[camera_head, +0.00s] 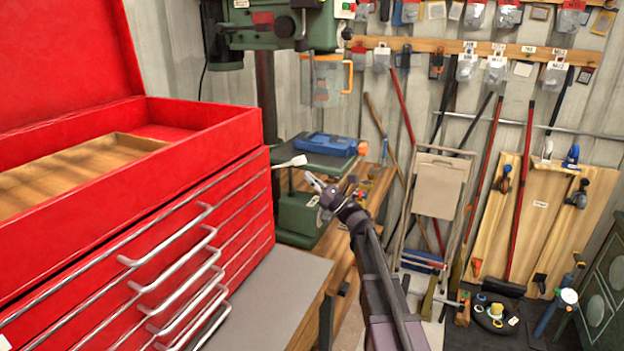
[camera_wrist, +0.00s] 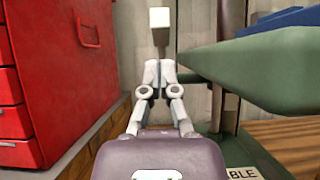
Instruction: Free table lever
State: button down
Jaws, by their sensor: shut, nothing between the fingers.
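The drill press has a green table (camera_head: 318,164) with a pale lever (camera_head: 290,162) sticking out to its left. In the wrist view the lever (camera_wrist: 160,18) shows as a pale block on a grey stem, straight ahead of my fingertips. My gripper (camera_head: 313,181) is just below and right of the lever in the head view. In the wrist view my gripper (camera_wrist: 158,66) is shut with its fingers together and empty. I cannot tell whether the fingertips touch the lever's stem. The lever's joint with the table is hidden.
A red tool chest (camera_head: 190,215) with several drawer handles stands close on the left. A blue vise (camera_head: 333,144) sits on the drill table, which overhangs on the right in the wrist view. A wooden bench (camera_head: 368,195) lies below. The grey bench top (camera_head: 270,290) is clear.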

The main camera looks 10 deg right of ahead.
jog(key=shift+f, duration=0.2)
jog(key=b+v, duration=0.7)
jog(key=v, duration=0.6)
jog(key=shift+r, duration=0.3)
jog(key=shift+s+d, duration=0.1)
jog(key=shift+d, duration=0.05)
